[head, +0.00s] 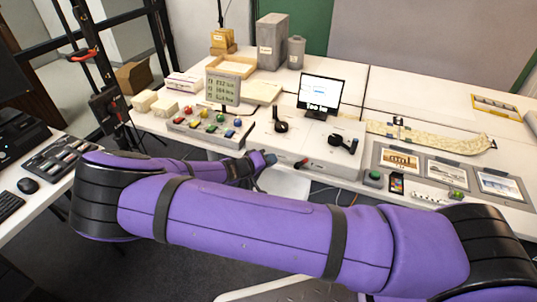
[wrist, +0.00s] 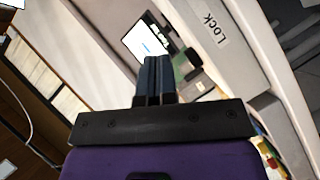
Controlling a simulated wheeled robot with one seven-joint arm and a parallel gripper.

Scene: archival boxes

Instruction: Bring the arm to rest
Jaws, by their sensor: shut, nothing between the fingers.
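My purple arm stretches across the front of the head view, bent at a black joint on the left. My gripper (head: 266,158) is past the near edge of the white workbench (head: 400,95), partly hidden behind my forearm. In the wrist view my gripper (wrist: 158,62) shows two dark fingers pressed together with nothing between them. I cannot tell from these views exactly how far the fingers are from the bench edge.
A button panel (head: 207,128), a small screen (head: 320,94) and a grey device box (head: 312,148) stand near the bench's front. Framed pictures (head: 447,171) lie at the right. A side desk with a mouse (head: 28,185) is at the left. A "LOCK" label (wrist: 210,30) shows close in the wrist view.

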